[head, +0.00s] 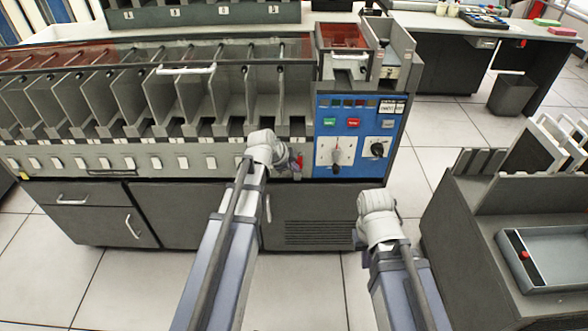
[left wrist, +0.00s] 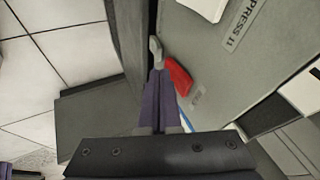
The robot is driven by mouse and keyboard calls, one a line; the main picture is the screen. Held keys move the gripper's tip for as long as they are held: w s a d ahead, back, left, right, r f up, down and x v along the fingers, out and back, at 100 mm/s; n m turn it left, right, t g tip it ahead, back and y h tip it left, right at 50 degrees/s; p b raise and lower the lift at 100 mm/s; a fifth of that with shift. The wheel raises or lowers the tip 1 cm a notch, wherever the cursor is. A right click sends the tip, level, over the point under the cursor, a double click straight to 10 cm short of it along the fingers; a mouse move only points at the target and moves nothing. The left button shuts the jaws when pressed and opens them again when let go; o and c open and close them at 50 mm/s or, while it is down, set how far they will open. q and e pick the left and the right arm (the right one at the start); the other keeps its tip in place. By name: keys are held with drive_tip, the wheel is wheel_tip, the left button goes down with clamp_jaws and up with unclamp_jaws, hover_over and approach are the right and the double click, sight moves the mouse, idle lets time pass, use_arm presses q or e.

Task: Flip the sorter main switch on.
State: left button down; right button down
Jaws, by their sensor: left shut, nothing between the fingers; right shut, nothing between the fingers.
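The grey card sorter has a blue control panel (head: 358,130) at its right end. The panel carries a green button (head: 329,121), a red button (head: 354,122), a white plate with a dark lever (head: 336,156) and a black knob (head: 377,149). A small red lever-like piece (head: 299,161) sits left of the panel; I cannot tell which is the main switch. My left gripper (left wrist: 156,48) is shut and empty, its fingers beside the red piece (left wrist: 178,77) in the left wrist view; contact is unclear. My right gripper (head: 378,201) is shut and empty, low in front of the sorter.
Card pockets (head: 150,100) line the sorter to the left, above cabinet doors (head: 165,210). A dark cart with a grey tray (head: 560,285) stands at right. A desk (head: 440,60) and bin (head: 512,95) are behind. Floor between sorter and cart is clear.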

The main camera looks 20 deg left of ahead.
drive_tip(key=shift+f, duration=0.15)
idle(0.3)
drive_tip(key=shift+r+p, duration=0.7)
drive_tip(key=shift+r, duration=0.15)
